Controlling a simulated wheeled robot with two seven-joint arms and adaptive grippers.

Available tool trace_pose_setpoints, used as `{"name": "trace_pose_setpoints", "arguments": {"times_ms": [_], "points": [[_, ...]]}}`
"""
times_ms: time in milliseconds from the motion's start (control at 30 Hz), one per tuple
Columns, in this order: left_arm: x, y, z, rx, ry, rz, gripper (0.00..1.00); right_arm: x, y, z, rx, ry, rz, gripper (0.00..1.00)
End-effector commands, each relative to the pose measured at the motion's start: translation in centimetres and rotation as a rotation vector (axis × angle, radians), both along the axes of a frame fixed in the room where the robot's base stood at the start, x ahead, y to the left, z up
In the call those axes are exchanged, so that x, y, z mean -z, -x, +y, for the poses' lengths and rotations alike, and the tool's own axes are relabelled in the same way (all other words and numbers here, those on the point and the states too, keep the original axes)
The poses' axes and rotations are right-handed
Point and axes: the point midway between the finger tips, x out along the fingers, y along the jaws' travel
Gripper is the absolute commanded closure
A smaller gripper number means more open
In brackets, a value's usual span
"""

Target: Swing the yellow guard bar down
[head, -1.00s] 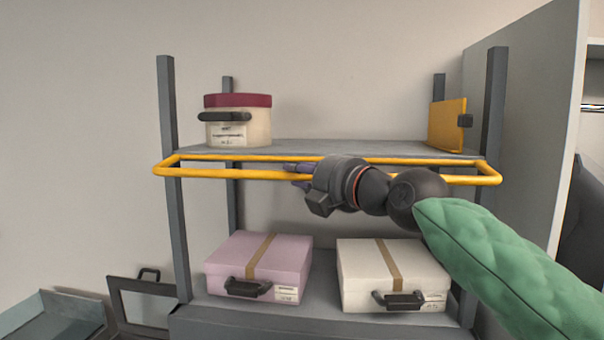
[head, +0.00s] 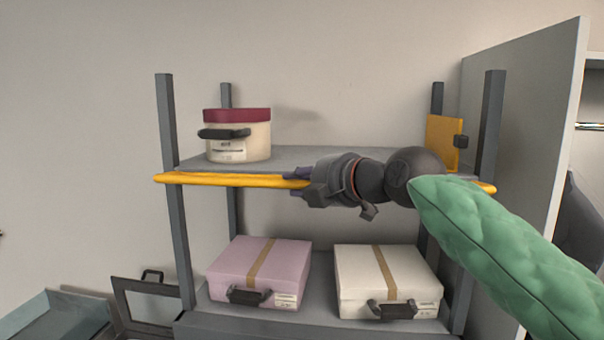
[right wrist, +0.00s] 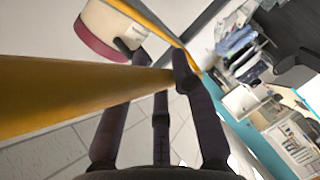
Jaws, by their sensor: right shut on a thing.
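The yellow guard bar (head: 235,180) runs across the front of the shelf rack at the height of the upper shelf. In the head view it looks like almost a single line, roughly level and seen edge-on. My right gripper (head: 298,182) is shut on the bar near its middle, with my forearm coming in from the right and hiding much of the bar's right half. In the right wrist view the bar (right wrist: 80,95) crosses between the dark fingers (right wrist: 160,110). My left gripper is not in view.
A round cream box with a dark red lid (head: 238,138) stands on the upper shelf (head: 300,158). A pink box (head: 245,275) and a white box (head: 365,280) sit on the lower shelf. A yellow panel (head: 443,143) is at the upper right. A grey partition (head: 530,150) stands right of the rack.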

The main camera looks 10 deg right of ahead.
Motion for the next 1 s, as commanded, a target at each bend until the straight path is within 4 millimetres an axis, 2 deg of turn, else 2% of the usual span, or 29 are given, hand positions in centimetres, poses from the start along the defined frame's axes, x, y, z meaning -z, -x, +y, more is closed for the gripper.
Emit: {"name": "trace_pose_setpoints", "arguments": {"times_ms": [400,433,500,867,1000], "points": [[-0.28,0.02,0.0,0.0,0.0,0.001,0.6,0.08,-0.08,0.1,-0.001,-0.001,0.017,1.0],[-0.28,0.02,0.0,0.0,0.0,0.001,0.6,0.09,-0.08,0.1,-0.001,-0.001,0.017,0.66],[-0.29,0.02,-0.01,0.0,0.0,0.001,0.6,0.07,-0.08,0.1,-0.001,-0.001,0.017,0.49],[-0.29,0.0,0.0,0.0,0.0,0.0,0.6,-0.16,0.07,-0.07,0.0,-0.004,0.013,0.49],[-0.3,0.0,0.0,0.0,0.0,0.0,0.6,-0.51,0.92,-0.61,0.001,-0.005,0.011,0.49]]}}
